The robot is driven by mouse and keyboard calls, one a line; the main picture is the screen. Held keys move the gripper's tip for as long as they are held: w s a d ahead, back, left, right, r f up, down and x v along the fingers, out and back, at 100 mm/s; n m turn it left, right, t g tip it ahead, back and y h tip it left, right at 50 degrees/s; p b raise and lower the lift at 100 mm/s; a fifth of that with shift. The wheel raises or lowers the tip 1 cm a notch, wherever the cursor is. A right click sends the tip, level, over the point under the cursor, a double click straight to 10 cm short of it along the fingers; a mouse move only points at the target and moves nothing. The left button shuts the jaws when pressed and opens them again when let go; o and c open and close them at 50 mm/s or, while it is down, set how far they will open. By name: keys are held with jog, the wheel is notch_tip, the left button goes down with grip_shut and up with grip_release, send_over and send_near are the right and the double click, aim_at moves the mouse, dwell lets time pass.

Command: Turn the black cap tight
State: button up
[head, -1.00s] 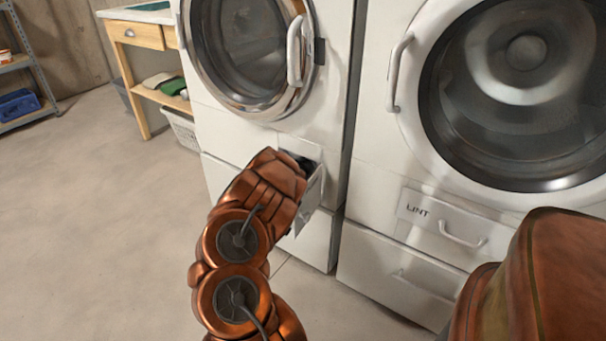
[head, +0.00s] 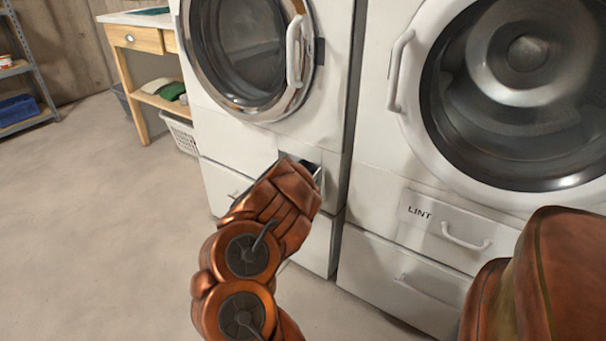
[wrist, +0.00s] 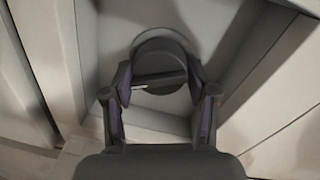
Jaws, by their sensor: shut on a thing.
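The black cap (wrist: 160,57) sits inside the recess low on the left machine's front, round with a raised bar across it. In the wrist view my gripper (wrist: 158,82) has one finger on each side of the cap, shut on the bar. In the head view my arm reaches into the small recess (head: 303,161), and the arm hides the cap and the fingers. How tight the cap is cannot be told.
The left washing machine (head: 232,120) has a shut round door above the recess. A small open flap (head: 319,176) stands beside my gripper. The right machine (head: 378,180) has a panel marked LINT (head: 445,222). Floor (head: 90,210) at left is clear.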

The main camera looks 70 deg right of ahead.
jog(key=o, duration=0.9)
jog(key=shift+r, duration=0.2)
jog(key=shift+c, duration=0.2)
jog(key=shift+o, duration=1.4)
jog(key=shift+f, duration=0.1)
jog(key=v, duration=1.2)
jog(key=shift+f, duration=0.1)
